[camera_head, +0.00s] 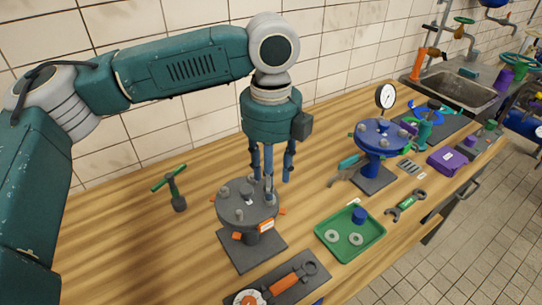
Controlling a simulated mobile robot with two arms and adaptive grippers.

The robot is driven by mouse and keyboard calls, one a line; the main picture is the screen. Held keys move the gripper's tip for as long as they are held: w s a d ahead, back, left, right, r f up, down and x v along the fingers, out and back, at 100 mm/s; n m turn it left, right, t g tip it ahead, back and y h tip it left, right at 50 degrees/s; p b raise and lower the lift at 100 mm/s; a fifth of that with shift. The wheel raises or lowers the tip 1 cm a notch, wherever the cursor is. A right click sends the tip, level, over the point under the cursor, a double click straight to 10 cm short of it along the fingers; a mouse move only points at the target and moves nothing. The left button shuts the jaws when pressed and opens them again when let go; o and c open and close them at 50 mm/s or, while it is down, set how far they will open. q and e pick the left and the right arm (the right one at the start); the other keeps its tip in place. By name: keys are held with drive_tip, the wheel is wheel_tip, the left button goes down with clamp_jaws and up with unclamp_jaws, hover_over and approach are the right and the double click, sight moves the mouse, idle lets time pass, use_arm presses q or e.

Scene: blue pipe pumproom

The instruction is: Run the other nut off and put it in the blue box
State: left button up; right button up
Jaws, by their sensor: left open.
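My left gripper (271,180) points straight down, open, over the right back part of a grey round flange (243,212) on a stand. Its fingers hang around or just beside an upright stud there; I cannot tell which. Several grey nuts or bolt heads stand on the flange, one of them a nut (224,192) at its left. Which one is the task's nut is not clear. No blue box shows clearly; only a sliver of something blue (318,301) shows at the bottom edge. My right gripper is out of view.
A green tray (328,243) holds two washers and a blue piece. A blue flange stand (381,138) with a gauge (385,96) stands behind it. A green-handled tool (177,190) stands left. A wrench (406,204), a purple box (452,161) and a sink (458,91) are right.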

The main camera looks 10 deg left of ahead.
use_arm(q)
drive_tip(key=f, duration=0.4)
drive_tip(key=shift+w+f+p, duration=0.2)
drive_tip(key=shift+p, duration=0.1)
drive_tip(key=shift+s+f, duration=0.1)
drive_tip(key=shift+f, duration=0.65)
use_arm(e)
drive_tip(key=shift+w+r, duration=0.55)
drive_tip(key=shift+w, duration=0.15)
use_arm(q)
drive_tip(key=shift+c, duration=0.2)
drive_tip(key=c, duration=0.8)
clamp_jaws()
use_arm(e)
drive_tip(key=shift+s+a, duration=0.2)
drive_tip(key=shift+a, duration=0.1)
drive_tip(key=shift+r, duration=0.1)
